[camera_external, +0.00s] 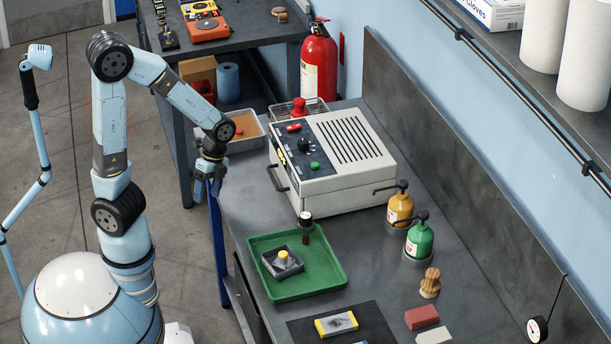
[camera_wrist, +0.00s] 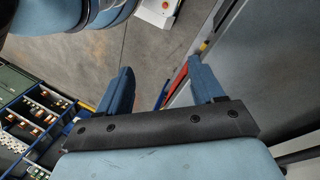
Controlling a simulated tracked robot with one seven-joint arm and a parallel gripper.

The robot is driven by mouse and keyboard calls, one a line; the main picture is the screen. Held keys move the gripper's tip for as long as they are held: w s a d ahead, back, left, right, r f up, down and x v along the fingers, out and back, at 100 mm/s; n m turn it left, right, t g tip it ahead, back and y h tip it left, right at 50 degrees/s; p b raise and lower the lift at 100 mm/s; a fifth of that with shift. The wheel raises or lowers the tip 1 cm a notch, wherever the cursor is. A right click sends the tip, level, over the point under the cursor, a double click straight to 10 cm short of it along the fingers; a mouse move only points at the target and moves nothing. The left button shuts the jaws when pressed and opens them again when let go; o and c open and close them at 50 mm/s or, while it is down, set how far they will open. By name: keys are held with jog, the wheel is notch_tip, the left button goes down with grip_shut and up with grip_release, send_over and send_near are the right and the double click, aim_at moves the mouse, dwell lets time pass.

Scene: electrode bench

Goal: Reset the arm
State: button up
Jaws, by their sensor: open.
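My gripper (camera_external: 207,187) hangs from my bent arm at the left edge of the bench (camera_external: 235,205), pointing down. In the wrist view my gripper (camera_wrist: 160,88) shows two blue fingers spread wide apart. Nothing is between them; grey floor and the bench's edge lie beyond. It is apart from the tray and the grey oven-like box.
A grey box (camera_external: 345,185) with knobs stands on the bench. Bottles (camera_external: 419,238) stand right.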

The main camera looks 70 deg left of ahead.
jog(key=s+d+r+n+t+y, duration=0.1)
jog(key=r+n+t, duration=0.3)
jog(key=r, duration=0.6)
jog(key=s+d+r+n+t, duration=0.1)
jog(key=s+r+n+t, duration=0.3)
jog(key=r+n, duration=0.3)
notch_tip(320, 180, up, 3)
jog(key=shift+d+r+y, duration=0.1)
jog(key=shift+d+y, duration=0.1)
jog(key=shift+y, duration=0.2)
